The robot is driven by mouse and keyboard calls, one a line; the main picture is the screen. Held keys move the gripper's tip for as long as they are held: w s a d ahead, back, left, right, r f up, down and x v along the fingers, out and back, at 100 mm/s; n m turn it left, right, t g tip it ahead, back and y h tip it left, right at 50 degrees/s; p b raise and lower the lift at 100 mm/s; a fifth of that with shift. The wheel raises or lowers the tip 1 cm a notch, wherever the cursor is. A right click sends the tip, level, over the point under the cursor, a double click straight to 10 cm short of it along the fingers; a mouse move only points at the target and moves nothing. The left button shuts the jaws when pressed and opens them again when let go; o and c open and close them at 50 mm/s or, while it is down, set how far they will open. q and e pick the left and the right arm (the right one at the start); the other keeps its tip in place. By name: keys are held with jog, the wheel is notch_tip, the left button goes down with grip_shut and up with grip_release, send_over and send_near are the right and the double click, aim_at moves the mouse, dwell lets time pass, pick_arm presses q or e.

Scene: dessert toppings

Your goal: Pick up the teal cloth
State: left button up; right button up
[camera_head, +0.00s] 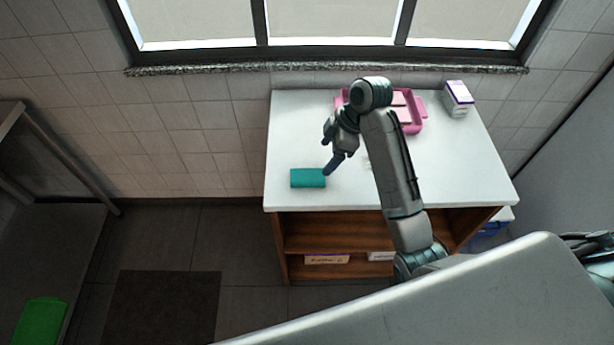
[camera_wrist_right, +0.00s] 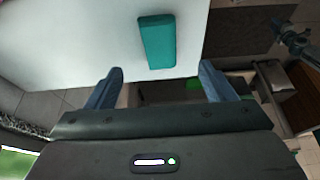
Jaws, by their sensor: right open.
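The teal cloth (camera_head: 308,178) is a small folded rectangular block lying flat near the front left corner of the white tabletop. My right gripper (camera_head: 326,152) is just up and to the right of it in the head view, with one finger reaching close to its right end. In the right wrist view the teal cloth (camera_wrist_right: 157,42) lies beyond the gap between the two blue-grey fingers of my right gripper (camera_wrist_right: 160,70). The fingers are spread wide with nothing between them. I cannot tell whether a finger touches the cloth. My left gripper does not show clearly in either view.
A pink tray (camera_head: 418,128) stands at the back of the table, partly hidden by my right arm. A white and purple carton (camera_head: 457,98) stands at the back right. Shelves (camera_head: 345,238) are below the tabletop. The table left of the cloth is narrow, with floor beyond.

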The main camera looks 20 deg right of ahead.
send_over(310, 175)
jog(key=d, duration=0.2)
jog(key=f, duration=0.4)
jog(key=shift+s+f, duration=0.3)
jog(key=shift+s, duration=0.1)
jog(key=shift+a+f+p, duration=0.15)
jog(key=shift+f+p, duration=0.1)
jog(key=shift+p, duration=0.25)
jog(key=p+x, duration=0.1)
jog(key=x, duration=0.2)
jog(key=shift+w+a+f+p, duration=0.1)
jog(key=shift+a+f+p, duration=0.1)
jog(key=shift+p, duration=0.15)
jog(key=shift+w+a+f, duration=0.1)
jog(key=shift+a+f, duration=0.05)
jog(key=shift+f, duration=0.35)
jog(key=shift+f, duration=0.15)
jog(key=c, duration=1.1)
jog(key=shift+o, duration=0.2)
